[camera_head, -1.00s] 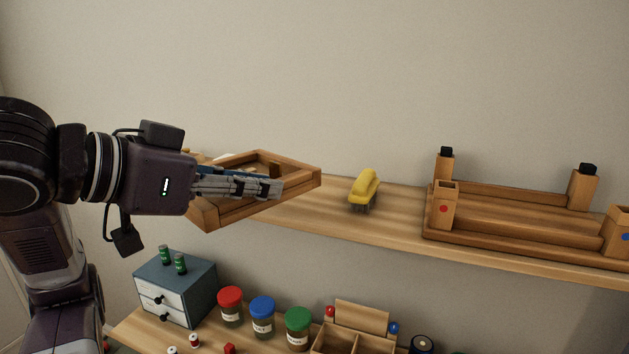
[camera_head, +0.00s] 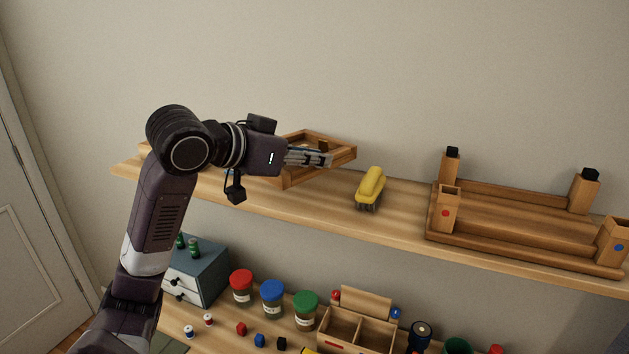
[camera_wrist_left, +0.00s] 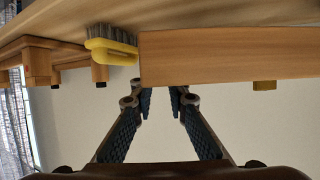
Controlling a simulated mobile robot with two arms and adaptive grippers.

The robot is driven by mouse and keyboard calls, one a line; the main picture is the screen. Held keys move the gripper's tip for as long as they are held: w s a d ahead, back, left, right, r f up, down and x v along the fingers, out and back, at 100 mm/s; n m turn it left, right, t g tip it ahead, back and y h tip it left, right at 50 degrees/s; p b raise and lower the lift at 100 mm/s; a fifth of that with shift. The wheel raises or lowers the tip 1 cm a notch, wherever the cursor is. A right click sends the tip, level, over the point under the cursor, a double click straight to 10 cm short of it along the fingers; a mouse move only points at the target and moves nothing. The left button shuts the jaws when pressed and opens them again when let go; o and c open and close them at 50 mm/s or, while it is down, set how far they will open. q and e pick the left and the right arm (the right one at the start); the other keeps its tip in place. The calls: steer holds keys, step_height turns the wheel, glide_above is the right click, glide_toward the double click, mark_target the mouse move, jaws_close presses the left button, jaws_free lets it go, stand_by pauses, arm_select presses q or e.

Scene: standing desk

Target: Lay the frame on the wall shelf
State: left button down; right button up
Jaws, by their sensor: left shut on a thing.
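The frame (camera_head: 342,158) is a shallow, open wooden piece with raised sides. My left gripper (camera_head: 318,160) is shut on its near side. The frame is at the left half of the wall shelf (camera_head: 400,225), left of the yellow brush. I cannot tell whether it touches the shelf. In the left wrist view, a wooden side of the frame (camera_wrist_left: 205,58) spans beyond the fingers (camera_wrist_left: 158,95), close to the shelf surface (camera_wrist_left: 200,15). My wrist and fingers hide part of the frame in the head view. My right gripper is not in view.
A yellow brush (camera_head: 371,187) stands on the shelf just right of the frame. A wooden rack with posts (camera_head: 520,240) fills the shelf's right part. Below are a drawer box (camera_head: 205,268), lidded jars (camera_head: 272,297) and a divided wooden box (camera_head: 345,330).

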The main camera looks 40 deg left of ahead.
mark_target(279, 183)
arm_select(q)
steer(key=shift+s+f, duration=0.1)
steer(key=shift+f, duration=0.75)
step_height(279, 183, down, 3)
steer(key=shift+r, duration=0.1)
steer(key=shift+w+a+f+p, duration=0.1)
steer(key=shift+w+f+p, duration=0.1)
steer(key=shift+f+p, duration=0.25)
steer(key=shift+f, duration=0.1)
steer(key=shift+f, duration=0.1)
steer(key=c, duration=1.9)
jaws_free()
steer(key=b+v, duration=0.2)
steer(key=v, duration=1)
